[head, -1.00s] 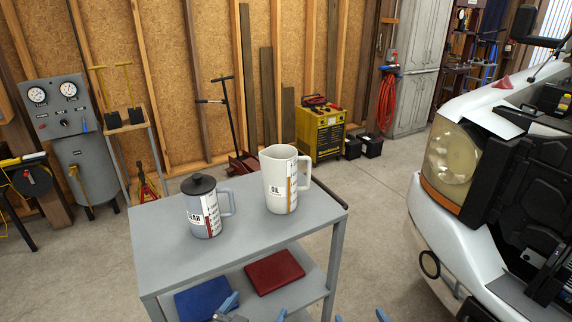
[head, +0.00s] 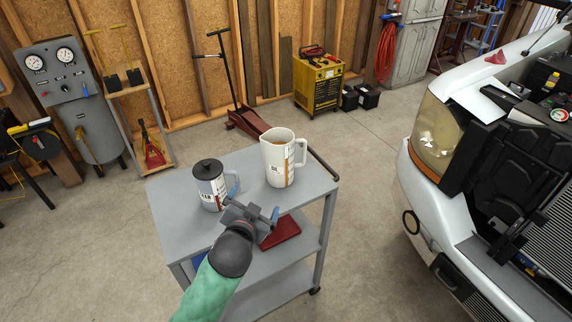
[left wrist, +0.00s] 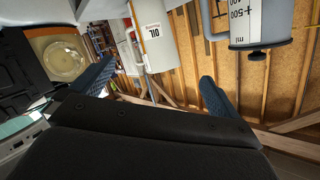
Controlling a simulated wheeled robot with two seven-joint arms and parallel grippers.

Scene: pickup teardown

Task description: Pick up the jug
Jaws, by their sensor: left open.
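A white jug (head: 279,164) with an OIL label and a handle on its right stands upright on the cart's top. A grey jug (head: 208,188) with a black lid and a right-side handle stands to its left. My left gripper (head: 250,205) is open and empty at the cart's front, in front of the jugs, and partly covers the grey jug's lower right. In the left wrist view the OIL jug (left wrist: 154,38) shows beyond the open fingers, and the grey jug (left wrist: 262,18) is upside down at upper right. My right gripper is out of view.
The grey cart's top (head: 172,212) is bare around the jugs. A red item (head: 283,232) lies on the shelf below. A white vehicle (head: 470,240) stands at right, with bare floor between. A yellow machine (head: 318,83) and a red floor jack (head: 245,120) stand behind.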

